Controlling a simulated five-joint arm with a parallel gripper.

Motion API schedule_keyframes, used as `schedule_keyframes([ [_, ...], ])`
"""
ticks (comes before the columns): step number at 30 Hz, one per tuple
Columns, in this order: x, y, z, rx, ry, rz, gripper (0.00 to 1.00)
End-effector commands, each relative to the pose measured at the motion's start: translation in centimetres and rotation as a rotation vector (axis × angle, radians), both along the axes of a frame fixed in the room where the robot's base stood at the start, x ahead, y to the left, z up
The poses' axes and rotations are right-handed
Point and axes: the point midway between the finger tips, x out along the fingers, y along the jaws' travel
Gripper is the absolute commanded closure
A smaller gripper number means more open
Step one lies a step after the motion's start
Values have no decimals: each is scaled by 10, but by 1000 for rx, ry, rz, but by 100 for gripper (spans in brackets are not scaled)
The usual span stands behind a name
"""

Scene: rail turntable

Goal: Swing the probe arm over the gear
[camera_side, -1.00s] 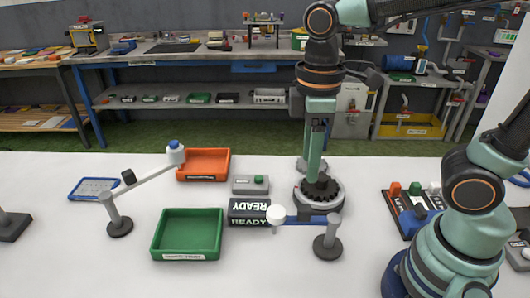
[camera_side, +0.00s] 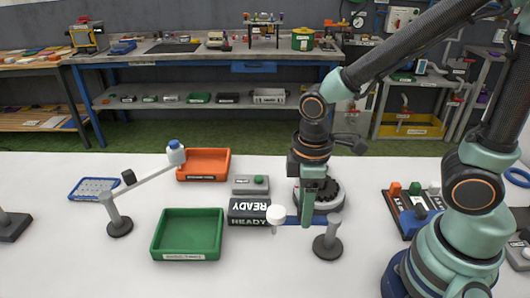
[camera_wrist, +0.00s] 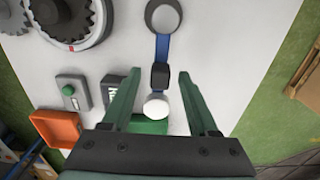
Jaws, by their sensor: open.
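The probe arm (camera_side: 291,220) is a blue bar with a white round knob (camera_side: 276,215) at its left end. Its right end meets a short grey post (camera_side: 327,242). In the wrist view the bar (camera_wrist: 162,47) runs from a grey ring down to a black block and the white knob (camera_wrist: 156,107). The dark gear (camera_side: 331,190) sits on a round pale turntable behind the bar, partly hidden by my gripper (camera_side: 306,222). The wrist view shows the gear (camera_wrist: 66,14) at upper left. My gripper is open, its fingers (camera_wrist: 159,75) on either side of the bar near the black block; contact is unclear.
A black READY box (camera_side: 248,212) and a grey box with a green button (camera_side: 251,184) stand left of the turntable. A green tray (camera_side: 158,238), an orange tray (camera_side: 204,177) and another post-mounted arm (camera_side: 150,176) are further left. White table is clear in front.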

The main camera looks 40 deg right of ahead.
Motion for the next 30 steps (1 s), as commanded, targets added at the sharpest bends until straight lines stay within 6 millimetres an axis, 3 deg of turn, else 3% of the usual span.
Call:
schedule_keyframes([
  [3,0,0,0,0,0,0,40],
  [4,0,0,0,0,0,0,48],
  [8,0,0,0,0,0,0,97],
  [9,0,0,0,0,0,0,100],
  [30,0,0,1,-1,1,-1,100],
])
